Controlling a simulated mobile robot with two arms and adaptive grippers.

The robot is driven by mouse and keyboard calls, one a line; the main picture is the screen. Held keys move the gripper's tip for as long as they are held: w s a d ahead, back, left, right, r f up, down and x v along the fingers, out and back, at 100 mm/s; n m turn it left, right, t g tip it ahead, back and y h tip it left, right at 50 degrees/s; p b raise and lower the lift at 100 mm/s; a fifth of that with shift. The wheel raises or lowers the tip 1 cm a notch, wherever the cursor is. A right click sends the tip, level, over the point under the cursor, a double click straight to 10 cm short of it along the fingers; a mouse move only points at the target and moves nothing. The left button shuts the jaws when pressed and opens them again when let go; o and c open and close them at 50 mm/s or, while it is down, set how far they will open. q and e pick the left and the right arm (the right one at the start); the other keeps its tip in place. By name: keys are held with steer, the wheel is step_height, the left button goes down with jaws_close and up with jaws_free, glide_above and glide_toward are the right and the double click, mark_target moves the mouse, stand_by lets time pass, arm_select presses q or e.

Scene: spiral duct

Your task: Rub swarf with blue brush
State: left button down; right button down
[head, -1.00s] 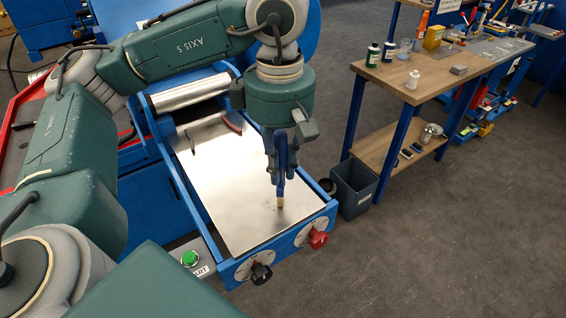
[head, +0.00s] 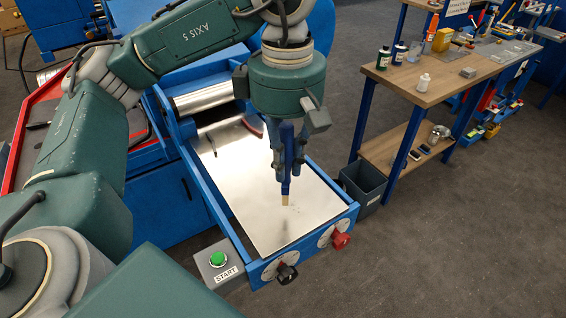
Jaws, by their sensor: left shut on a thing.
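My left gripper (head: 283,163) is shut on the blue brush (head: 287,150) and holds it upright over the metal sheet. The brush has a long blue handle and a pale bristle tip (head: 285,200) pointing down. The tip is at or just above the sheet; I cannot tell whether it touches. The bright metal sheet (head: 255,215) lies in the blue machine frame. Small dark specks that may be swarf (head: 294,207) show on the sheet close to the tip. My right gripper is not in view.
A green START button (head: 217,258) sits at the machine's front left corner. Black (head: 287,273) and red (head: 341,240) knobs stick out of the front edge. A grey bin (head: 362,184) and a wooden workbench (head: 440,75) stand to the right. The floor at front right is clear.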

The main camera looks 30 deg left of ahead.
arm_select(q)
steer(key=shift+r, duration=0.7)
steer(key=shift+s+a+r+p, duration=0.1)
steer(key=shift+s+r+p, duration=0.15)
steer(key=shift+r+p, duration=0.6)
steer(key=shift+r, duration=0.3)
steer(key=shift+w, duration=0.1)
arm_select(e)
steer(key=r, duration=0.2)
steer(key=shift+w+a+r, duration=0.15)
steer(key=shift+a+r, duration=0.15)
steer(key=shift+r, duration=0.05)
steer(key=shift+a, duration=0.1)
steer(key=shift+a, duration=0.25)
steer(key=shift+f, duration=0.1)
